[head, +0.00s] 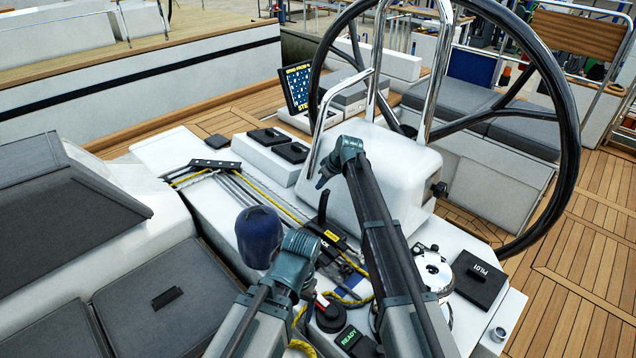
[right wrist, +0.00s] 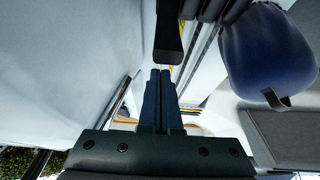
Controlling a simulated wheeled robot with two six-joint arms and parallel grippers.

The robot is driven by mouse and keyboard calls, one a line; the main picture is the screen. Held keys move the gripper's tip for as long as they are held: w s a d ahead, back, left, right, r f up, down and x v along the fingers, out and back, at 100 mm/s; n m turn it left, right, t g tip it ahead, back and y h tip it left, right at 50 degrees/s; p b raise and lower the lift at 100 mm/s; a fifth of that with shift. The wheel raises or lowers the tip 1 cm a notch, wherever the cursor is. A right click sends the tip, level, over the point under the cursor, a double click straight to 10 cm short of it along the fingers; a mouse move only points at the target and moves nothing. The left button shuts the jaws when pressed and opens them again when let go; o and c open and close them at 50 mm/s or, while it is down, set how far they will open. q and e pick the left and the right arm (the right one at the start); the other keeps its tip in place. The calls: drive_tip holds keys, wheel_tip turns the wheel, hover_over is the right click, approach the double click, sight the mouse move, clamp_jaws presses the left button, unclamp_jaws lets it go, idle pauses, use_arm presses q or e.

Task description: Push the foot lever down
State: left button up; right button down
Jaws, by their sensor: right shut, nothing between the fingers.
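A black lever (head: 323,207) stands up from a black clutch body (head: 333,240) with a yellow label, where coloured ropes run in; I take it as the foot lever, though the lettering is too small to read surely. In the right wrist view the dark lever (right wrist: 168,32) is just beyond my fingertips; I cannot tell whether they touch. My right gripper (head: 322,182) is shut and empty, above the lever by the white pedestal; its closed fingers show in the right wrist view (right wrist: 161,75). My left arm comes in at the bottom; its gripper does not show.
A blue-covered winch (head: 258,236) stands left of the lever. The white pedestal (head: 385,165) and big black wheel (head: 575,120) are at the right. A chrome winch (head: 433,270) and black PILOT box (head: 480,278) lie right of my right arm. Yellow rope (head: 300,345) lies in front.

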sight(326, 200)
drive_tip(key=shift+s+d, duration=0.35)
drive_tip(key=shift+s, duration=0.2)
drive_tip(key=shift+w, duration=0.1)
drive_tip(key=shift+f, duration=0.1)
drive_tip(key=s+d+t+y+b, duration=0.1)
drive_tip(key=s+b, duration=0.1)
drive_tip(key=s+d+f+t+y+b, duration=0.1)
drive_tip(key=s+d+b, duration=0.1)
drive_tip(key=shift+d+f+b, duration=0.2)
drive_tip(key=shift+d+b, duration=0.1)
drive_tip(key=shift+b, duration=0.1)
drive_tip(key=s+d+f+b, duration=0.5)
drive_tip(key=d, duration=0.1)
drive_tip(key=shift+s+f, duration=0.15)
drive_tip(key=shift+s, duration=0.1)
